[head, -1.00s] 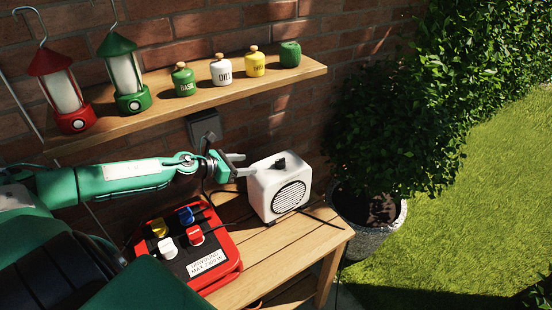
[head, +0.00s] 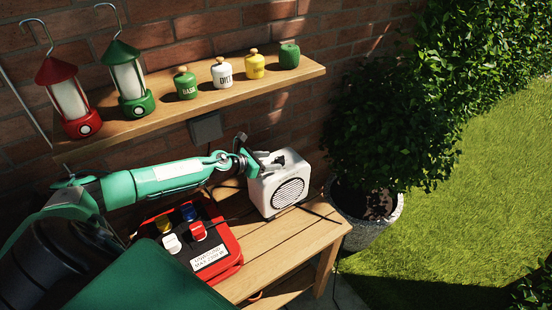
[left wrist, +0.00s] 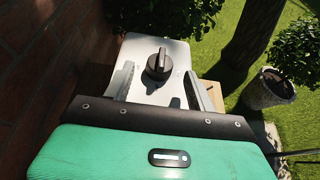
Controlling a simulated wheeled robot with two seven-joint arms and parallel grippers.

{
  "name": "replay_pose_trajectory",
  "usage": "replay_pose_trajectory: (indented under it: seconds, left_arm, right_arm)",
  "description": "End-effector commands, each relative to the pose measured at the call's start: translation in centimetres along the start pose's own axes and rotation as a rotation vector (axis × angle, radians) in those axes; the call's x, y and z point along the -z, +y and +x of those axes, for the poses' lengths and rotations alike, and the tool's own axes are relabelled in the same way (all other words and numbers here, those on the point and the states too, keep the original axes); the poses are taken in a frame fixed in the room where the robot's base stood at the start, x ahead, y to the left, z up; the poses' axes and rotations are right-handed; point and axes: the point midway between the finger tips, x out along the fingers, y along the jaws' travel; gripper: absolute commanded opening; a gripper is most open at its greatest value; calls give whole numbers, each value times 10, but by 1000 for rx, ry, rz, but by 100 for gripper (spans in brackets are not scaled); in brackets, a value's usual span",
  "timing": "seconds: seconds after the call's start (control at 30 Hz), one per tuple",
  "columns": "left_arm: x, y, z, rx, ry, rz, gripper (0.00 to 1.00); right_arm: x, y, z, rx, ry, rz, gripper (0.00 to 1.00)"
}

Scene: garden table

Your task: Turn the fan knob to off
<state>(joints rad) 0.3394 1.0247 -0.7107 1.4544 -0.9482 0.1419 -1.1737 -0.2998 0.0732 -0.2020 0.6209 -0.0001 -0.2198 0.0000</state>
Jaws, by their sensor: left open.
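The fan (head: 262,198) is a white box with a round dark grille on its front, standing at the right part of the wooden bench. In the left wrist view its dark round knob (left wrist: 158,64), with a raised grip bar, sits on the pale top face. My left gripper (head: 270,162) is at the fan's top in the head view and partly hides the knob there. In the left wrist view its fingers are open, one on each side of the knob, with gaps visible; I cannot tell their height above the top. My right gripper is not in view.
A red power strip (head: 232,250) with several coloured plugs lies on the bench (head: 262,262), left of the fan. Above, a wooden shelf (head: 225,95) carries a red lantern (head: 68,98), a green lantern (head: 128,80) and several jars. A potted bush (head: 385,140) stands right of the bench.

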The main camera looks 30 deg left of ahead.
Motion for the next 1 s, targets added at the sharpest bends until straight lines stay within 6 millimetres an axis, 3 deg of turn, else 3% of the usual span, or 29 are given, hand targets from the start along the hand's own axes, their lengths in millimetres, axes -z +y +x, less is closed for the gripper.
replay_pose_trajectory:
  seconds: [0.3,0.67,0.9,1.0]
  left_arm:
    - [0,0,32,0,-1,0,57]
    - [0,0,35,0,1,1,57]
    - [0,0,35,0,0,0,12]
    - [0,0,35,-1,0,0,12]
  right_arm:
    - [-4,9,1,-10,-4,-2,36]
    - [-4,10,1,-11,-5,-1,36]
    - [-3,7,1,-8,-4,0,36]
    - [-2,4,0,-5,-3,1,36]
